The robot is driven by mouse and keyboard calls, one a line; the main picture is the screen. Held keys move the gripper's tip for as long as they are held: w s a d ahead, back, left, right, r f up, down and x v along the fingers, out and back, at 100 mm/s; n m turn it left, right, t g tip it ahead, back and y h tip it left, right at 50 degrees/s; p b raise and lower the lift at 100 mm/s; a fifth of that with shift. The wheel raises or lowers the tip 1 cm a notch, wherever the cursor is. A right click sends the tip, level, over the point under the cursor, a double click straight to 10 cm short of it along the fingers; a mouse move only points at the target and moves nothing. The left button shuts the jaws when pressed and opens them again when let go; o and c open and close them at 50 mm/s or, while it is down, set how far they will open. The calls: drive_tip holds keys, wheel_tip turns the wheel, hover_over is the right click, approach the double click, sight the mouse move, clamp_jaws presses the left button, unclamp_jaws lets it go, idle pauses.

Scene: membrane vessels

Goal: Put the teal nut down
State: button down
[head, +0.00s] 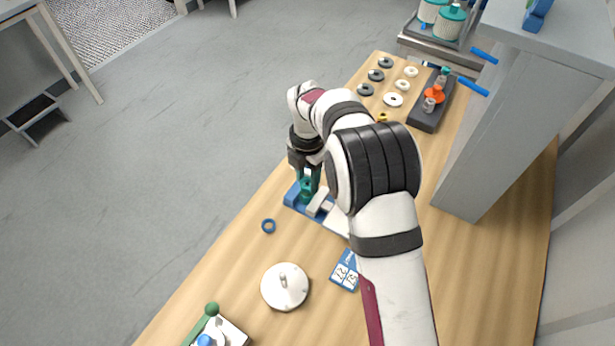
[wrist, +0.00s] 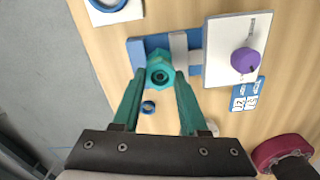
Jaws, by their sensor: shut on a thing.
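The teal nut (wrist: 160,72) is a hexagonal piece with a hole. It sits between the teal fingertips of my gripper (wrist: 160,78), which is shut on it. In the head view the nut (head: 307,190) shows below my gripper (head: 307,177), over the blue base of a fixture (head: 291,196). The wrist view shows this blue base (wrist: 137,52) behind the nut, with a light grey bar (wrist: 180,50) just right of it. I cannot tell whether the nut touches the base. My arm hides part of the fixture in the head view.
A blue ring (head: 268,226) lies near the table's left edge. A white lid (head: 285,287) and blue card (head: 345,269) lie nearer. A white plate with a purple knob (wrist: 245,60) adjoins the fixture. Several rings (head: 393,99) and a dark block (head: 425,116) lie beyond; a grey shelf (head: 510,130) stands right.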

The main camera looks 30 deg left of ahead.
drive_tip(key=shift+r, duration=0.1)
drive_tip(key=shift+r, duration=1.45)
drive_tip(key=s+d+r+n, duration=0.1)
drive_tip(key=s+d, duration=0.2)
drive_tip(key=d, duration=0.6)
drive_tip(key=s+d+r+n, duration=0.15)
drive_tip(key=s+d, duration=0.25)
drive_tip(key=d, duration=0.4)
hover_over(308, 248)
drive_tip(key=f, duration=0.8)
drive_tip(key=shift+w+d, duration=0.1)
drive_tip(key=shift+d, duration=0.1)
drive_tip(key=shift+a+f, duration=0.2)
drive_tip(key=shift+f, duration=1.9)
drive_tip(key=shift+f, duration=0.1)
drive_tip(key=shift+c, duration=2.2)
unclamp_jaws()
